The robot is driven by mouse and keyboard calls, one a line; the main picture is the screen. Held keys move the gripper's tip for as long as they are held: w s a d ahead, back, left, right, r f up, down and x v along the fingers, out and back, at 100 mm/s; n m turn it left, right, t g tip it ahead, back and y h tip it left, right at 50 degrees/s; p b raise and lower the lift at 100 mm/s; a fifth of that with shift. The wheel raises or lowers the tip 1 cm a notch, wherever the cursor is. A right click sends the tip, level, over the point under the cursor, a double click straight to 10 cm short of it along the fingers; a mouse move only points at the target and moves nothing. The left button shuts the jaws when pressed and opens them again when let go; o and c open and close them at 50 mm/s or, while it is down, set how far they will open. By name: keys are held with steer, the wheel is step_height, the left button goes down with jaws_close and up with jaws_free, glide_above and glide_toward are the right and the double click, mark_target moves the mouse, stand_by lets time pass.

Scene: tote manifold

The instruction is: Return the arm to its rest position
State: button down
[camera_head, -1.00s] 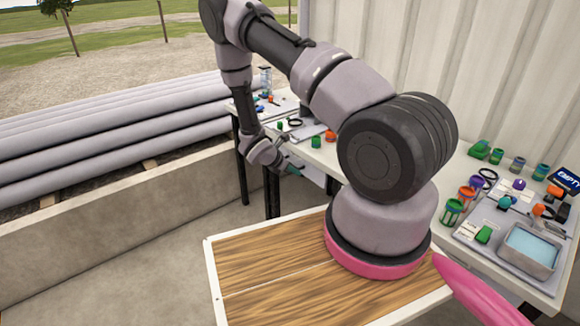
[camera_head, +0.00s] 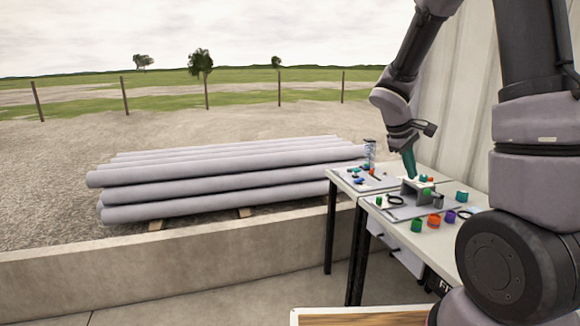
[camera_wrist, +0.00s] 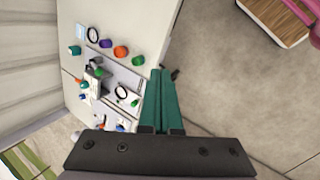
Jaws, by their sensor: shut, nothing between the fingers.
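My arm rises at the right of the head view and bends down over the far tables. My gripper (camera_head: 410,168) has green fingers pointing down, close above the grey tray area on the table. In the wrist view the two green fingers (camera_wrist: 163,80) lie together, shut with nothing between them. They show beside the table edge, with grey floor to their right. Whether the fingertips touch anything on the table cannot be told.
A clear cylinder (camera_head: 370,152) stands on the far table. A low concrete wall (camera_head: 180,255) and grey pipes (camera_head: 230,185) lie left. A corrugated wall stands behind.

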steer(key=s+a+r+m+t+y, duration=0.2)
steer(key=s+a+r+m+y, duration=0.1)
steer(key=s+r, duration=0.6)
steer(key=s+a+r+m+t+y, duration=0.3)
steer(key=s+a+r+m, duration=0.3)
steer(key=s+r, duration=0.4)
steer(key=shift+s+r+m+y, duration=0.25)
steer(key=shift+r+m+y, duration=0.1)
steer(key=shift+m+y, duration=0.3)
steer(key=shift+d+t, duration=0.1)
steer(key=shift+t, duration=0.2)
